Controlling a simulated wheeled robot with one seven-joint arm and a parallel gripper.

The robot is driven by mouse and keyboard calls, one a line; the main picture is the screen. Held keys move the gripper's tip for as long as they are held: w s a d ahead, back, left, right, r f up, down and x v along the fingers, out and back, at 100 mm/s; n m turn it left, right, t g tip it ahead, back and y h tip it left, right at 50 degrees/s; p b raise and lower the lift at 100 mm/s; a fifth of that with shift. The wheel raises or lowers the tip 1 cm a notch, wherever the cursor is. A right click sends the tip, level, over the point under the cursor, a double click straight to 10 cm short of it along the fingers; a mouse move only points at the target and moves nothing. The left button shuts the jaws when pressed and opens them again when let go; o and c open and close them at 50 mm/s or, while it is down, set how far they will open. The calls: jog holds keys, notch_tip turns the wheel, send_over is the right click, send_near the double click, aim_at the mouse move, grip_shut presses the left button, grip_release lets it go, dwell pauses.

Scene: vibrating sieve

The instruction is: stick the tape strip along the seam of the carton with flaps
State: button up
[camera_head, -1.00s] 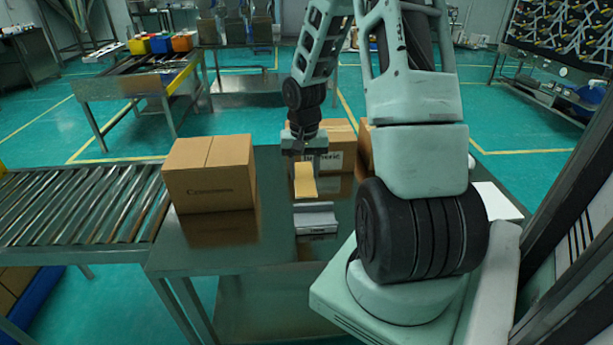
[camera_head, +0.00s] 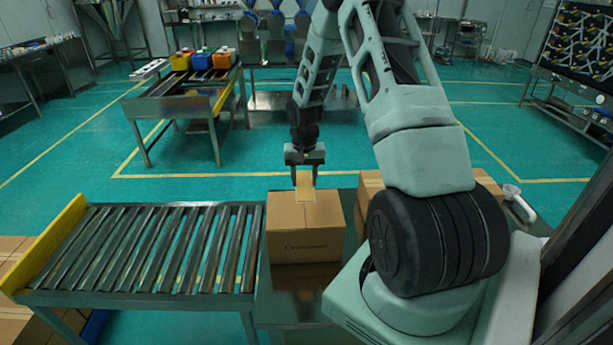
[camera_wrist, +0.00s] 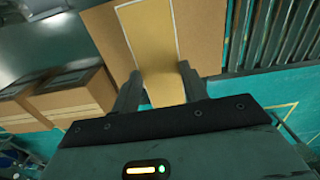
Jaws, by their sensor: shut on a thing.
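The carton (camera_head: 305,240) is a brown closed box with printing on its front, standing on the steel table near the end of the roller conveyor. A seam runs across the middle of its top. My gripper (camera_head: 305,180) is above the far part of the carton's top, its fingers shut on the yellowish tape strip (camera_head: 305,192). In the wrist view the strip (camera_wrist: 150,40) extends from between the fingers (camera_wrist: 160,85) over the brown carton top (camera_wrist: 198,35), roughly lengthwise. I cannot tell whether the strip touches the carton.
The roller conveyor (camera_head: 150,250) lies left of the carton. Other cartons (camera_head: 371,188) stand to the right, partly behind my arm; two show at left in the wrist view (camera_wrist: 72,98). A white object (camera_head: 518,198) is at far right. A bench with coloured bins (camera_head: 200,60) stands behind.

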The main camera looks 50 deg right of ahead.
jog(key=shift+f+b, duration=2.7)
jog(key=shift+f, duration=1)
jog(key=o, duration=1)
jog(key=shift+r, duration=0.15)
jog(key=shift+r+p, duration=3)
jog(key=shift+r, duration=0.95)
